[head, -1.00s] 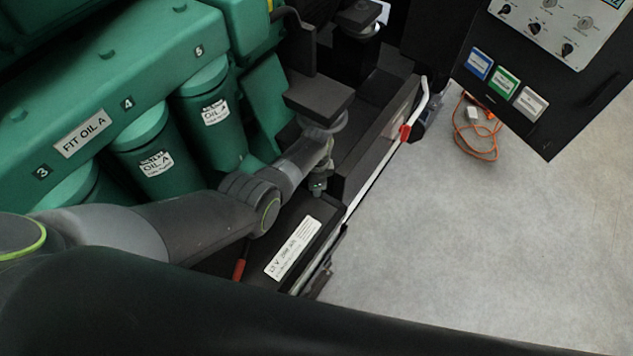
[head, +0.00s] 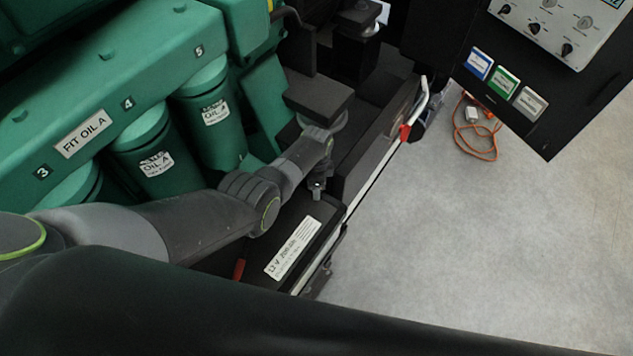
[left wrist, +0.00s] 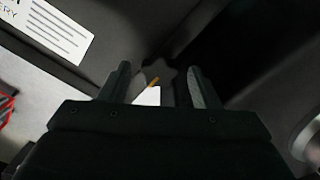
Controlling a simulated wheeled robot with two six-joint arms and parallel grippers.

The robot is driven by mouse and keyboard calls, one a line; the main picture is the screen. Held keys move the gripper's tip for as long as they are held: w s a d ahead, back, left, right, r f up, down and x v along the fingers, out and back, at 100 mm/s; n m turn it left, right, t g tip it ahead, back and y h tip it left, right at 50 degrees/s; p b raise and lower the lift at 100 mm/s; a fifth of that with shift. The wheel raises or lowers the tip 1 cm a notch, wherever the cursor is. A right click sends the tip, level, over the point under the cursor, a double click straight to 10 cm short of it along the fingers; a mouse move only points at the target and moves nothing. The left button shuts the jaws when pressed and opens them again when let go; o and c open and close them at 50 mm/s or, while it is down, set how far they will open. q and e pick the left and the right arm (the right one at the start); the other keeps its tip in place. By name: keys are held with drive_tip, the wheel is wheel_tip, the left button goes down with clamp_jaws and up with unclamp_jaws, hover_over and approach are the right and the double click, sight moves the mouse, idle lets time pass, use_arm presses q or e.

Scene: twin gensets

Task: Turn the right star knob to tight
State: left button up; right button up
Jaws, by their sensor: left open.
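A dark star knob (left wrist: 172,68) with lobed edges and a small yellow mark shows in the left wrist view, beyond the fingertips. My left gripper (left wrist: 160,78) is open, with one finger to each side of the knob in the picture. I cannot tell whether either finger touches it. In the head view, my left arm reaches over the black battery box (head: 255,245) with a white label. The knob cannot be made out there. My right gripper is not in view.
Green engine parts with oil filters (head: 206,112) stand left of my arm. A white rail (head: 385,165) with a red band edges the frame. A black control panel (head: 525,75) hangs upper right. An orange cable (head: 476,140) lies on the otherwise clear floor.

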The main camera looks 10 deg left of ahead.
use_arm(q)
drive_tip(key=shift+r, duration=0.1)
drive_tip(key=shift+r+p, duration=0.3)
wheel_tip(320, 180, up, 6)
drive_tip(key=shift+p, duration=1.25)
wheel_tip(320, 180, up, 11)
drive_tip(key=shift+f, duration=0.2)
